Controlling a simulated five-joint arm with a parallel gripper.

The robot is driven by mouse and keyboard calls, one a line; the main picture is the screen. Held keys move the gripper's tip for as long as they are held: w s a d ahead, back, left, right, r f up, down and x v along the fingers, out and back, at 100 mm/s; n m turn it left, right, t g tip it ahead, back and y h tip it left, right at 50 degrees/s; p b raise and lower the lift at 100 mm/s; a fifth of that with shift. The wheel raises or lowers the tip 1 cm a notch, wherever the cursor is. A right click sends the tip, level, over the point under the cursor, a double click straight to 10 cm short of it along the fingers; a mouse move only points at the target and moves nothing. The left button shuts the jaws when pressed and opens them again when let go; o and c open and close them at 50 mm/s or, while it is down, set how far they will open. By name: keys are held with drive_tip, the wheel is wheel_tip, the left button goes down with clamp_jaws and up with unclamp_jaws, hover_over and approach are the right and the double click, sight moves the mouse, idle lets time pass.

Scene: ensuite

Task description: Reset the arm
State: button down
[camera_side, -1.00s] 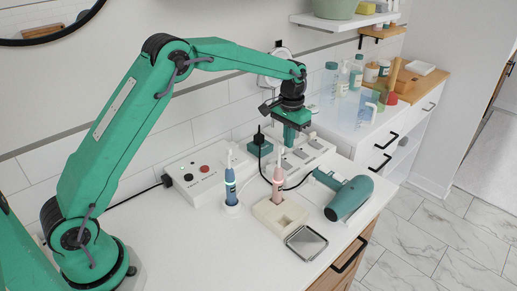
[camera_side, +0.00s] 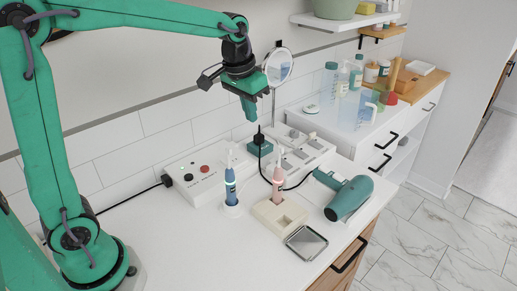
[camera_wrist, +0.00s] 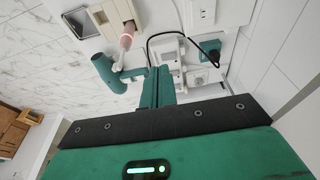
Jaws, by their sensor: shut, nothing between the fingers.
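My green arm reaches in from the left in the side view. My gripper (camera_side: 251,115) points down, shut and empty, in the air above the back of the white counter (camera_side: 160,235). It is above the power strip area and apart from everything below it. In the wrist view my gripper's fingers (camera_wrist: 157,84) are together with nothing between them.
Below stand a blue toothbrush (camera_side: 231,188), a pink toothbrush (camera_side: 278,182) in a beige holder (camera_side: 276,216), a green hair dryer (camera_side: 348,199), a white box with buttons (camera_side: 203,176) and a black plug on a green block (camera_side: 260,146). A round mirror (camera_side: 279,67) stands behind.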

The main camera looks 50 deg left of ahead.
drive_tip(key=s+t, duration=0.3)
drive_tip(key=s, duration=1.7)
drive_tip(key=shift+s+a+f, duration=0.15)
drive_tip(key=shift+s+f, duration=0.15)
drive_tip(key=shift+f, duration=0.1)
